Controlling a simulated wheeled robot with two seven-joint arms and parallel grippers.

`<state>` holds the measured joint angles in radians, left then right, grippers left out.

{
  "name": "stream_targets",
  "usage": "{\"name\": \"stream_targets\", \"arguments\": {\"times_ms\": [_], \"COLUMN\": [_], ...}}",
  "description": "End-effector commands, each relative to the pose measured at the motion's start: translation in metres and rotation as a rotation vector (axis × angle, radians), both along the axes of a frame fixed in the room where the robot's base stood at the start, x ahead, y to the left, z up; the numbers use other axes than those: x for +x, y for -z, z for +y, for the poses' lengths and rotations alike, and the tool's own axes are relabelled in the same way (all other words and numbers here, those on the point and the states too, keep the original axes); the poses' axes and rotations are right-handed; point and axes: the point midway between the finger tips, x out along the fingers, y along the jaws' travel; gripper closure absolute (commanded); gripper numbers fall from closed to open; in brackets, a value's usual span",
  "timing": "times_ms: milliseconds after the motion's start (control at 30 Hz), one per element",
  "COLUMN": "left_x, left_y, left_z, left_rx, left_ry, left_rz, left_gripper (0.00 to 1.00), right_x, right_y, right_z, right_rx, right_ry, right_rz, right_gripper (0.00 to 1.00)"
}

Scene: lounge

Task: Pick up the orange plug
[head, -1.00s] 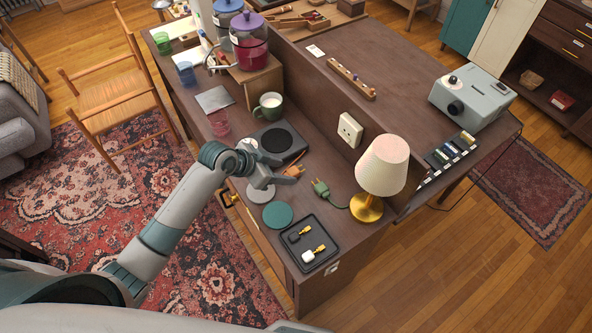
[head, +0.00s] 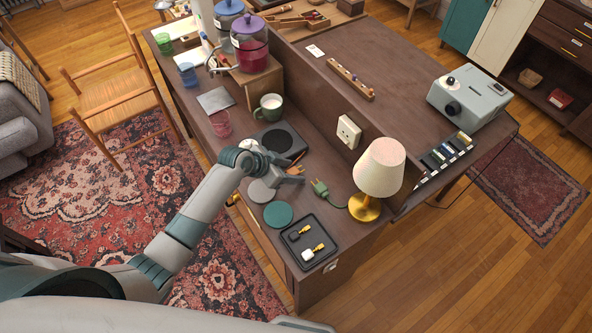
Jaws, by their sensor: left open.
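The orange plug (head: 297,170) lies on the brown desk (head: 340,213), just right of the dark hotplate. It shows only in part, since my left gripper (head: 296,174) covers some of it. The left gripper is open, its fingers pointing right at the plug and very close to it. I cannot tell whether the fingers touch the plug or stand around it. My right gripper is not in view.
A green plug (head: 320,188) with a cord lies right of the gripper, near the lamp (head: 380,168). A mug (head: 269,107), grey coaster (head: 261,191), teal coaster (head: 278,214) and black tray (head: 326,240) are near. A socket (head: 349,131) is on the upright panel.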

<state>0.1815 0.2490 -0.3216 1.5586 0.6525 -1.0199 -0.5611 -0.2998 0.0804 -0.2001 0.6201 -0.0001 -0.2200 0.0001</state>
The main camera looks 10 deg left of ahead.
Motion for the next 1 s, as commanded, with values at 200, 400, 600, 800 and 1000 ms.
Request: {"name": "stream_targets", "arguments": {"times_ms": [200,400,600,800,1000], "left_x": [-0.0001,-0.0001,-0.0001,0.0001,0.0004], "left_y": [-0.0002,-0.0002,-0.0004,-0.0006,-0.0059], "left_z": [0.0001,0.0002,0.0002,0.0002,0.0004], "left_rx": [0.000,0.000,0.000,0.000,0.001], "left_ry": [0.000,0.000,0.000,0.000,0.002], "left_rz": [0.000,0.000,0.000,0.000,-0.001], "left_gripper": [0.52,0.71,0.96,0.96,0.96], "right_x": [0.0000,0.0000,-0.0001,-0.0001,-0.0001], "right_y": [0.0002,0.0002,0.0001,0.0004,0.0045], "right_z": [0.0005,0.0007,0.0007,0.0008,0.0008], "right_rx": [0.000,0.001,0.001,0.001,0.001], "right_ry": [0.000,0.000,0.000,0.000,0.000], "right_rz": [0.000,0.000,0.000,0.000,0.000], "right_gripper": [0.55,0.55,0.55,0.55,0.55]}}
